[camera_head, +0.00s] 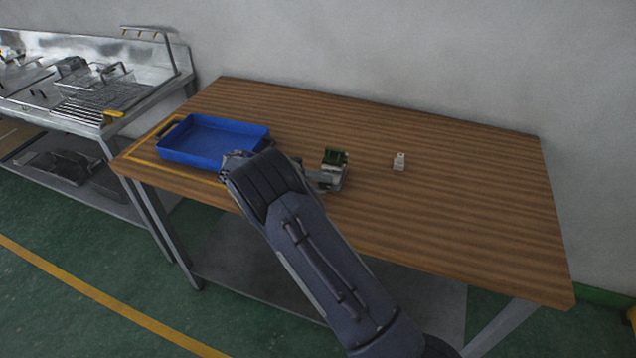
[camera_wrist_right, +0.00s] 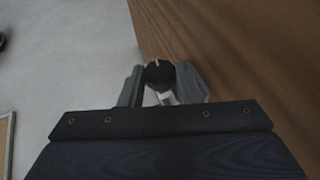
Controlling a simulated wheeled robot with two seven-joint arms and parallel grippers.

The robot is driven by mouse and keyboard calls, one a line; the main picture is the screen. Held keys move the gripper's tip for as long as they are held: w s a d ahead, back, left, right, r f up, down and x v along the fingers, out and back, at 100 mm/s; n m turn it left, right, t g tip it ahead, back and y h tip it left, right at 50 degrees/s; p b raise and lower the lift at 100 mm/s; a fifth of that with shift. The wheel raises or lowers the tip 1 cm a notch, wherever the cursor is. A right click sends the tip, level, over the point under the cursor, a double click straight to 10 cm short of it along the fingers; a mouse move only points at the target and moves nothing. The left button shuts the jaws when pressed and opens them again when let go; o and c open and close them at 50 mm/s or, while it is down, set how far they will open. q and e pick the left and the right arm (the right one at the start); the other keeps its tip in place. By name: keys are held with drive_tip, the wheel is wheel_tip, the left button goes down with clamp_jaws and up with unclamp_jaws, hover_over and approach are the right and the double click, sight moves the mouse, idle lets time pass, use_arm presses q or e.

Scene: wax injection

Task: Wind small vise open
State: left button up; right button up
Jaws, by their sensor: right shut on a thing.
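The small vise (camera_head: 332,180) stands near the front edge of the wooden table, with a dark green block (camera_head: 335,157) at its top, seemingly between its jaws. My right gripper (camera_head: 312,174) reaches the left side of the vise, its fingers partly hidden behind my own arm in the head view. In the right wrist view, my right gripper (camera_wrist_right: 160,85) has its two fingers on either side of a dark round knob (camera_wrist_right: 159,71) with a pale mark, and is shut on it. My left gripper is not in view.
A blue tray (camera_head: 218,122) lies at the left end of the wooden table (camera_head: 450,210). The table's right half is clear. A metal sink bench (camera_head: 150,95) stands further left.

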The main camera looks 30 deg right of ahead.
drive_tip(key=o, duration=1)
drive_tip(key=b+v, duration=0.1)
drive_tip(key=v, duration=0.6)
drive_tip(key=shift+w+a+r, duration=0.1)
drive_tip(key=shift+w+a, duration=0.05)
drive_tip(key=shift+a, duration=0.2)
